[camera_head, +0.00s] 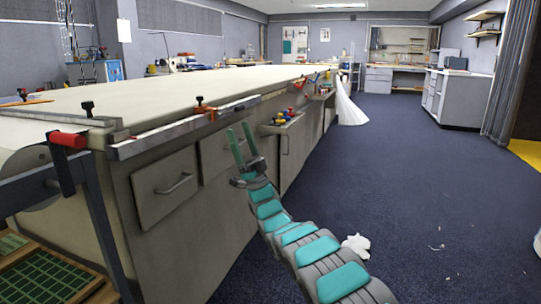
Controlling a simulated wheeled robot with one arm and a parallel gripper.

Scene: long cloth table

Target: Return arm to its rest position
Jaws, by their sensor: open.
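My gripper (242,146) is in the middle of the head camera view, at the end of my grey and teal arm. Its two teal fingers point up and are spread apart, with nothing between them. The arm reaches up from the bottom of the picture. The gripper shows in front of the side of the long cloth table (150,97), just below the height of its top edge. I cannot tell how far it is from the table's side.
A metal rail with clamps (180,132) runs along the table's near edge. A drawer (167,186) is below it. A small shelf with colourful items (281,123) juts from the table's side. White crumpled cloth (356,245) lies on the floor. Open blue carpet (430,190) spreads to the right.

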